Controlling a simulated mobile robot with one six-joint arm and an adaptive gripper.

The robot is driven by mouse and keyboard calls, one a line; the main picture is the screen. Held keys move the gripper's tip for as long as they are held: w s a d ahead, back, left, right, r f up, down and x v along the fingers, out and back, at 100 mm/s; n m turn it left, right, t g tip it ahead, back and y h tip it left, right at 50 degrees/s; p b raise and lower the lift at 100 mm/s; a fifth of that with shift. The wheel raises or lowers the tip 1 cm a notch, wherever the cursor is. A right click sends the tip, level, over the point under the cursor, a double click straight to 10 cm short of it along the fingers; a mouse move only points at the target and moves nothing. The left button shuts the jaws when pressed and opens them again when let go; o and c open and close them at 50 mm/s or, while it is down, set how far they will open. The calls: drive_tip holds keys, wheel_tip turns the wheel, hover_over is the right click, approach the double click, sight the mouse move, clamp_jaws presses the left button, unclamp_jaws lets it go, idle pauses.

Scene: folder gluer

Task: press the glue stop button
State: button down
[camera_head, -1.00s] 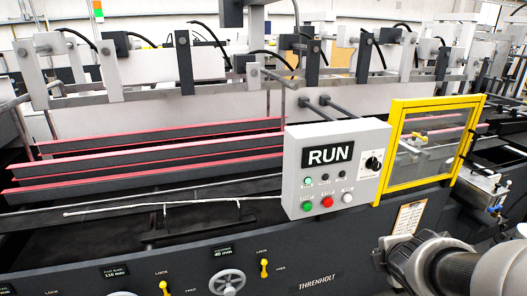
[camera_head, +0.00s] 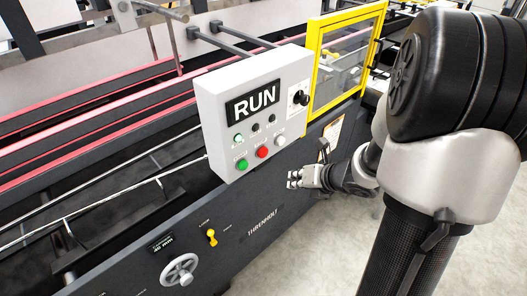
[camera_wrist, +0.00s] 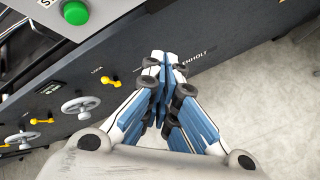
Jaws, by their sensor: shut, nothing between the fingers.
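The grey control box (camera_head: 212,105) with a RUN display hangs on the machine's front. Its lower row has a green button (camera_head: 242,164), a red button (camera_head: 262,152) and a white button (camera_head: 279,140). The small labels are too blurred to read, so I cannot tell by label which is glue stop. My gripper (camera_head: 291,179) is below and right of the red button, apart from the box, and its fingers are shut and empty. In the wrist view, the gripper fingers (camera_wrist: 160,62) meet, and the green button (camera_wrist: 75,12) shows at the upper left.
A black knob (camera_head: 300,98) sits on the box's right side. A yellow-framed guard door (camera_head: 312,58) stands right of the box. Below are a yellow lever (camera_head: 211,237) and a handwheel (camera_head: 180,270) on the machine's dark front. Floor at the right is clear.

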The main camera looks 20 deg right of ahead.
sight(263, 153)
drive_tip(key=shift+w, duration=0.1)
drive_tip(key=w+a, duration=0.3)
drive_tip(key=w, duration=0.5)
drive_tip(key=shift+w, duration=0.15)
idle(1.4)
drive_tip(key=shift+w+a, duration=0.2)
drive_tip(key=shift+w, duration=0.15)
drive_tip(key=shift+w+a, duration=0.15)
drive_tip(key=shift+w, duration=0.35)
idle(0.6)
idle(0.3)
drive_tip(key=shift+s+d, duration=0.3)
drive_tip(key=shift+s, duration=0.6)
